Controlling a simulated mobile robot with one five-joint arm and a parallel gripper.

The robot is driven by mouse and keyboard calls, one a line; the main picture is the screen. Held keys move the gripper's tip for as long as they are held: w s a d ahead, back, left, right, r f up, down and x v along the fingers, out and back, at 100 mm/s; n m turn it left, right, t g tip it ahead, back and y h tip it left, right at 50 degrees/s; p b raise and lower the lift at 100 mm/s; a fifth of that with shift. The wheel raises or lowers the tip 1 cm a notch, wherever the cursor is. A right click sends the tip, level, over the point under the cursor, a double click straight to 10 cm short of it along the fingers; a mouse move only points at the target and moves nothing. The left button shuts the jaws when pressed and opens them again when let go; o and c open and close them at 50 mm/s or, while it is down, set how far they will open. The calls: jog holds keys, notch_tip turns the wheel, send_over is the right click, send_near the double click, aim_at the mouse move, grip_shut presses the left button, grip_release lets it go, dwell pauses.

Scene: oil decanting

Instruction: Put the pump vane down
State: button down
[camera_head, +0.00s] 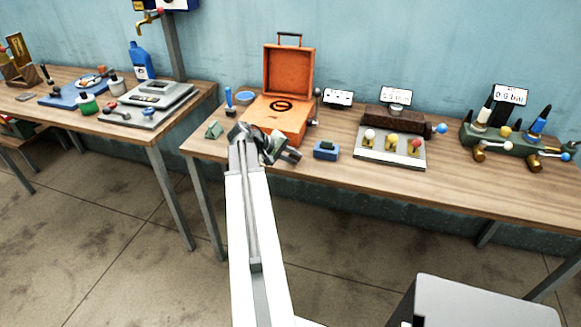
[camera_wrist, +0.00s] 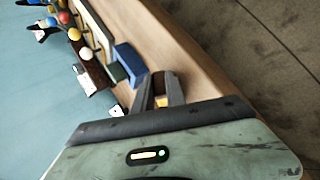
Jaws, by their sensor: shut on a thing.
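My gripper (camera_head: 291,154) is at the front edge of the right-hand bench, in front of the orange case and left of a small blue block. In the wrist view its two dark fingers (camera_wrist: 163,88) are close together around a small yellow-orange piece (camera_wrist: 162,101), which I take to be the pump vane. Most of it is hidden by the fingers and the green-grey wrist housing. I cannot make out the vane in the head view. The blue block (camera_head: 326,151) has a dark top; in the wrist view the block (camera_wrist: 131,60) lies just beyond the fingertips.
The open orange case (camera_head: 272,118) stands behind my gripper. A small green block (camera_head: 213,130) sits to its left. A grey plate (camera_head: 390,157) with several knobs and a green valve block (camera_head: 510,143) stand to the right. Some bare bench (camera_head: 340,176) shows along the front.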

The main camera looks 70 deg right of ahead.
jog(key=c, duration=1.5)
grip_release()
jog(key=p+v, duration=0.5)
jog(key=v, duration=0.3)
jog(key=shift+w+a+r+p, duration=0.3)
jog(key=shift+r+p, duration=1)
jog(key=shift+p, duration=0.05)
jog(key=shift+w+a+r+p, duration=0.25)
jog(key=shift+a+r+p, duration=0.05)
jog(key=shift+r+p, duration=1.05)
jog(key=shift+w+a+r+p, duration=0.3)
jog(key=shift+r+p, duration=1)
jog(key=shift+p, duration=0.05)
